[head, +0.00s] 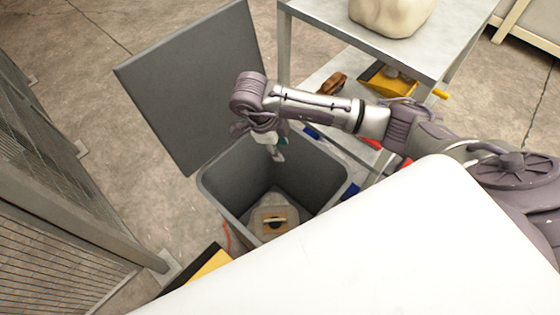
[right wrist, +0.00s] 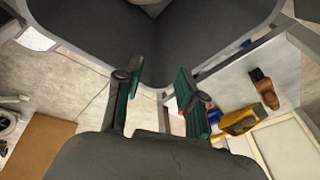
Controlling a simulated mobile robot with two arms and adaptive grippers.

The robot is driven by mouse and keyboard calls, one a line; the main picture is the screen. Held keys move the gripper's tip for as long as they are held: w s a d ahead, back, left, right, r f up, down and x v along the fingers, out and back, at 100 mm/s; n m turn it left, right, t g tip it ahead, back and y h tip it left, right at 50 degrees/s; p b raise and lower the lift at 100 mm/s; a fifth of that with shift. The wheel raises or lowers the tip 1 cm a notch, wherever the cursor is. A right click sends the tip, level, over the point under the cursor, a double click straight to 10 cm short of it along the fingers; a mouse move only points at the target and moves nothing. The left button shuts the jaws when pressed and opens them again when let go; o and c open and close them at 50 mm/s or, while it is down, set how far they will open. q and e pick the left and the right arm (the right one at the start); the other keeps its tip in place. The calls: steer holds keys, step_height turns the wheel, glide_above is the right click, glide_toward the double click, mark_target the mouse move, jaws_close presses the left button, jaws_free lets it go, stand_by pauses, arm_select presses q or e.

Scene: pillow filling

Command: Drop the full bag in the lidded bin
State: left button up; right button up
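The lidded bin (head: 215,187) is a dark grey open tub, and its grey lid (head: 190,80) stands raised at the back left. A pale, rounded, bag-like thing with a tan and black patch (head: 270,222) lies on the bin's floor. My right gripper (head: 277,153) hangs over the bin's opening, well above that thing. In the right wrist view its two green-padded fingers (right wrist: 158,75) are apart with nothing between them, and the bin's inner wall (right wrist: 100,35) is beyond. My left gripper is not in view.
A grey table (head: 455,40) at the top right bears a cream sack-like thing (head: 390,12). Its lower shelf holds a brown brush (head: 331,84) and a yellow dustpan-like thing (head: 385,82). A mesh fence (head: 50,190) stands at the left. A white surface (head: 370,260) fills the front.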

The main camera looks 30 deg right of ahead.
steer(key=v, duration=1.1)
steer(key=shift+a+r, duration=0.1)
